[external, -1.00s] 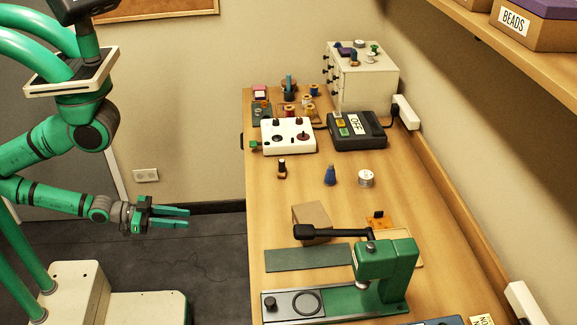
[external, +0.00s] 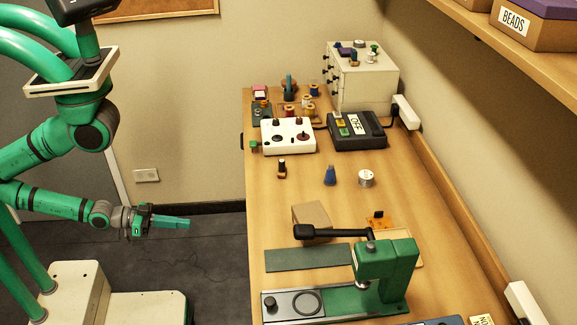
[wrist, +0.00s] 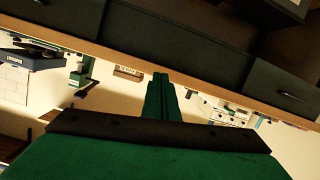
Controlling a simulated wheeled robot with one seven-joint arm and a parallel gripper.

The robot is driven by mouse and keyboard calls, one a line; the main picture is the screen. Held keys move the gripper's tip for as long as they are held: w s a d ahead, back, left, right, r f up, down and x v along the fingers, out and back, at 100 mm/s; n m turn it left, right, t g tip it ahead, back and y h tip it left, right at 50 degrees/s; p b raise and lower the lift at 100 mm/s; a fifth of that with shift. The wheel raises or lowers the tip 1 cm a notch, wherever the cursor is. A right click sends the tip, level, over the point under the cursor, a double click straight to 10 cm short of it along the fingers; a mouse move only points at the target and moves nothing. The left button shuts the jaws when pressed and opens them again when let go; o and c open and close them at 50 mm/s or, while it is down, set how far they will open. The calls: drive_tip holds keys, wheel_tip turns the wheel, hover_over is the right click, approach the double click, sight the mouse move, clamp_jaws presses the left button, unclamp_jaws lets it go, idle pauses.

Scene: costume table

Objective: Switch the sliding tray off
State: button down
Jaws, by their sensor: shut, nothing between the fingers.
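My gripper (external: 188,222) is shut and empty, held out over the floor to the left of the table; its closed green fingers also show in the wrist view (wrist: 161,78). A dark box (external: 357,130) with an OFF card (external: 356,124) and small yellow and green buttons (external: 339,126) stands at the far part of the table. A green press (external: 385,270) stands at the near end, with a grey rail-like base (external: 331,301) and a black lever. I cannot tell for sure which of these is the sliding tray. My gripper touches nothing.
A white box with knobs (external: 299,138) sits beside the dark box, with a drawer cabinet (external: 360,82) behind. Spools, a blue cone (external: 330,176), a cardboard block (external: 311,215) and a green mat (external: 308,258) stand or lie on the table (external: 400,195). A shelf overhangs the right.

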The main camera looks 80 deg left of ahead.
drive_tip(key=w+d+n, duration=0.2)
drive_tip(key=d+n, duration=1.4)
drive_tip(key=w+d+r+n+h, duration=0.1)
drive_tip(key=w+d+r+n, duration=0.2)
drive_tip(key=d+n, duration=0.5)
drive_tip(key=w+d+r+n+h, duration=0.1)
drive_tip(key=w+d+r+n, duration=0.2)
drive_tip(key=d+r+n, duration=0.3)
drive_tip(key=shift+d+r+n+t+h, duration=0.3)
drive_tip(key=shift+d+n, duration=0.7)
drive_tip(key=shift+d, duration=0.2)
drive_tip(key=x, duration=1.4)
